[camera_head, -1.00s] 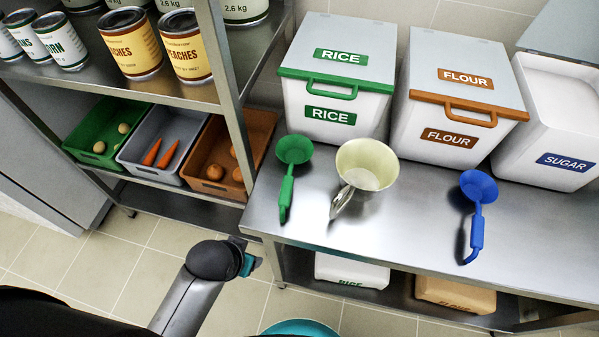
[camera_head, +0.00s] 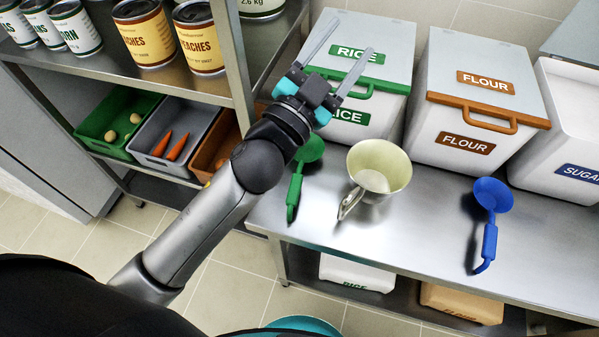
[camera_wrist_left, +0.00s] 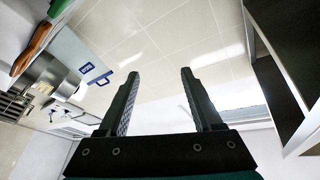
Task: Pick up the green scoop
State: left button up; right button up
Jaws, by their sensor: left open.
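The green scoop (camera_head: 296,190) lies on the steel counter (camera_head: 402,236), its bowl toward the rice bin and its handle toward the counter's front edge. My left gripper (camera_head: 347,40) is raised above and beyond the scoop, in front of the rice bin in the picture. Its two fingers are spread apart with nothing between them. My forearm and wrist hide part of the rice bin and sit close to the scoop's bowl in the picture. In the left wrist view, the open fingers (camera_wrist_left: 161,90) show against wall tiles, and the scoop is not seen there. My right gripper is out of view.
A cream measuring jug (camera_head: 378,168) stands just right of the scoop. A blue scoop (camera_head: 489,220) lies farther right. Rice (camera_head: 362,52), flour (camera_head: 474,100) and sugar (camera_head: 562,135) bins line the back. A shelf post (camera_head: 237,70) stands left of my arm. The front counter strip is clear.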

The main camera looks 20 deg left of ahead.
pick_arm(q)
jog(key=s+d+r+m+g+h, duration=0.35)
jog(key=d+r+m+h, duration=0.3)
jog(key=m+h, duration=0.25)
jog(key=s+d+f+m+g+h, duration=0.2)
jog(key=s+d+m+g+h, duration=0.2)
jog(key=s+d+m+g, duration=0.6)
jog(key=m+g+y, duration=0.6)
jog(key=y, duration=1.5)
send_over(296, 181)
notch_tip(296, 181, down, 18)
jog(key=f, duration=0.1)
jog(key=f+b, duration=0.1)
jog(key=f, duration=0.3)
jog(key=f+b, duration=0.1)
jog(key=f, duration=0.3)
jog(key=shift+s+a+f, duration=0.2)
jog(key=shift+f+b, duration=0.35)
jog(key=shift+f, duration=0.5)
jog(key=f, duration=0.2)
jog(key=f+b, duration=0.1)
jog(key=shift+w+d+f, duration=0.2)
jog(key=shift+f, duration=0.5)
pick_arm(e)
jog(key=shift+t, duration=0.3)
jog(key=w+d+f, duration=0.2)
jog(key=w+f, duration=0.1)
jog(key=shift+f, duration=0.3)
